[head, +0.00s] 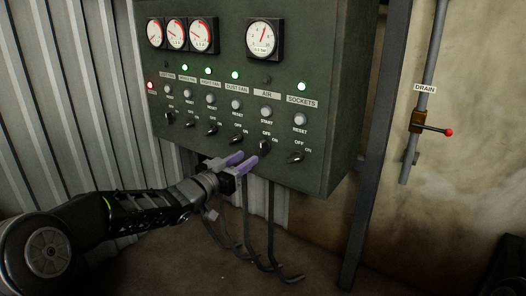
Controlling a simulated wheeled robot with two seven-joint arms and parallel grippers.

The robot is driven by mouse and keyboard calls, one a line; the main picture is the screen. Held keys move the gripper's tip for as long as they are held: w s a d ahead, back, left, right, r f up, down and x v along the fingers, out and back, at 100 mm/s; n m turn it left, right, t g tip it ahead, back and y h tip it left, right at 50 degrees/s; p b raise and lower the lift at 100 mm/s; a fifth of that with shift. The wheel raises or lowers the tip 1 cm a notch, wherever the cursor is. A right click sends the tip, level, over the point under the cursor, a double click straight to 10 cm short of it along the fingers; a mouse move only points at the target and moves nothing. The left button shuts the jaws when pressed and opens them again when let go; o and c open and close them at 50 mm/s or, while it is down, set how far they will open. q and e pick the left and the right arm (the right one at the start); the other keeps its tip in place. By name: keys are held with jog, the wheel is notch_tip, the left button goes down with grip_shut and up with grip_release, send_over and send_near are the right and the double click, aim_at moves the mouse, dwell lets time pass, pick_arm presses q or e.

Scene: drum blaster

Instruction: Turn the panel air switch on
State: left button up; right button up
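The grey-green control panel (318,130) hangs on the wall. Its AIR column has a START button (266,112) and, below it, the black air switch (265,147) with OFF and ON marks. The air switch looks upright, towards OFF, and the lamp above the AIR label (267,79) is dark. My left gripper (248,157) has two purple fingers with a gap between them and nothing visible in it. Its fingertips are just below and left of the air switch; I cannot tell whether they touch it. My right gripper is not in view.
The SOCKETS switch (297,157) is close on the right, and the dust fan switch (237,140) close on the left. Green lamps are lit over neighbouring columns. Bent pipes (270,230) hang below the panel. A drain valve (432,128) is on the right wall.

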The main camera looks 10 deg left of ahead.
aim_at(261, 149)
pick_arm(q)
jog(key=shift+w+d, duration=0.1)
jog(key=x, duration=0.7)
jog(key=shift+w+b, duration=0.25)
jog(key=shift+b, duration=0.1)
jog(key=shift+c, duration=0.2)
grip_shut()
